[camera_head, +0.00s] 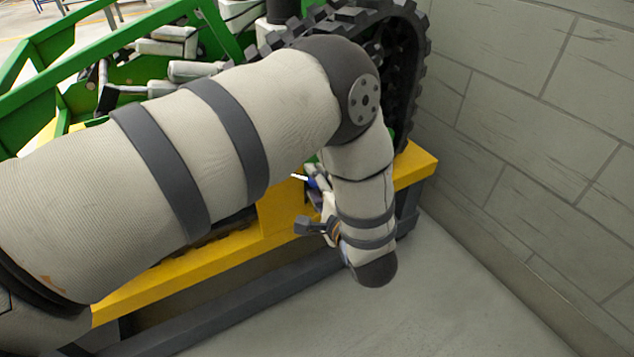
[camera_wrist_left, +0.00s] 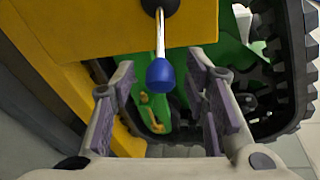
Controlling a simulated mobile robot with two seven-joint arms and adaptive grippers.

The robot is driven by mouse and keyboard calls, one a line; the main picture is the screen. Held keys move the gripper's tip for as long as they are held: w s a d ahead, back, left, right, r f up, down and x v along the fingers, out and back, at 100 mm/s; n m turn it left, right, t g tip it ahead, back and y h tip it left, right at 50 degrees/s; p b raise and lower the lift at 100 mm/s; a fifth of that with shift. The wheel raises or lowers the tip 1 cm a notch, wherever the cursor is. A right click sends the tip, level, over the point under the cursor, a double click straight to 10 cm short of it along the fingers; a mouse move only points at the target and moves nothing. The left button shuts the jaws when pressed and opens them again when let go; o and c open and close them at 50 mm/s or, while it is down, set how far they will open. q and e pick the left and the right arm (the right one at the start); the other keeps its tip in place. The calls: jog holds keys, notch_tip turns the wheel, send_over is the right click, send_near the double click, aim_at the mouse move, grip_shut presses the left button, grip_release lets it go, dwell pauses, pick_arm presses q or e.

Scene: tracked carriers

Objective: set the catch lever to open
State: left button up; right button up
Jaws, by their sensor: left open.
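The catch lever (camera_wrist_left: 160,40) is a shiny metal rod with a blue knob (camera_wrist_left: 159,75). In the left wrist view it points down the picture from a dark mount on the yellow panel (camera_wrist_left: 105,25). In the head view only a bit of the blue knob (camera_head: 312,183) shows beside my forearm. My left gripper (camera_wrist_left: 163,88) is open, with one finger on each side of the knob and visible gaps on both sides. In the head view my left gripper (camera_head: 320,200) is mostly hidden by my own arm. My right gripper is in neither view.
A green tracked carrier with a black rubber track (camera_head: 408,70) stands behind my arm. A yellow beam (camera_head: 180,270) runs along its near side. A grey block wall (camera_head: 530,110) rises at the right. Bare floor (camera_head: 440,300) lies in front.

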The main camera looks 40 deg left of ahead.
pick_arm(q)
jog(key=shift+w+a+f, duration=0.1)
jog(key=shift+w+a, duration=0.25)
jog(key=shift+a, duration=0.15)
grip_shut()
